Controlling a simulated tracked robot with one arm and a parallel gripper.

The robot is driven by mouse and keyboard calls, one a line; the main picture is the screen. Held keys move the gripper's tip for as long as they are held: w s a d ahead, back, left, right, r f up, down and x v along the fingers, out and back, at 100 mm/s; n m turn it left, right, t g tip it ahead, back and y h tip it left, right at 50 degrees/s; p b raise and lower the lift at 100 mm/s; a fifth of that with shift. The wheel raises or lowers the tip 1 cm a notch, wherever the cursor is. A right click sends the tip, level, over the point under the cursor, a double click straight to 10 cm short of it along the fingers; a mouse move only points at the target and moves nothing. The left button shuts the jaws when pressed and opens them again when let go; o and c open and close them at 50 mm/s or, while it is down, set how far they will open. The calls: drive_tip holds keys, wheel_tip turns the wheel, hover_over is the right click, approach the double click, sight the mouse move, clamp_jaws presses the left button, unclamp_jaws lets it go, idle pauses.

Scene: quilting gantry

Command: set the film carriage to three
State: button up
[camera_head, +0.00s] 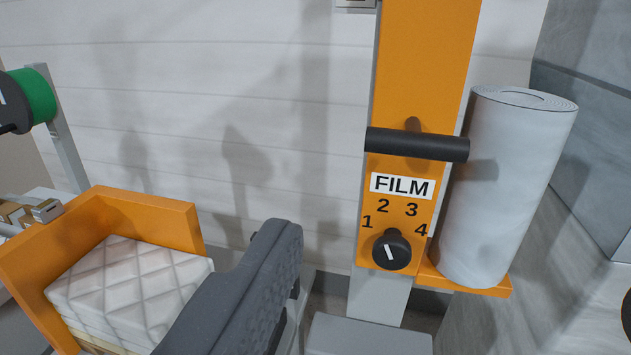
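The film carriage is an orange upright (425,60) right of centre, with a white FILM label (402,186). Below the label are the numbers 1, 2, 3 and 4 in an arc over a round black knob (391,250). The knob's white mark points up and slightly left, to the 1 and 2 side; I cannot tell exactly which number it meets. A black bar handle (417,144) sticks out above the label. My gripper (275,262), dark grey, reaches up from the bottom centre, left of the knob and apart from it. Its finger gap is not clear.
A large white roll (508,185) stands right of the upright on an orange ledge. At lower left, an orange frame (150,212) surrounds a quilted white block (135,285). A green spool (38,93) is at far left. Space between my gripper and the upright looks clear.

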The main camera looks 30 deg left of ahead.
sight(416, 150)
drive_tip(key=x, duration=0.9)
drive_tip(key=a+x, duration=0.1)
drive_tip(key=x, duration=0.3)
drive_tip(key=shift+w+f, duration=0.15)
drive_tip(key=shift+w, duration=0.05)
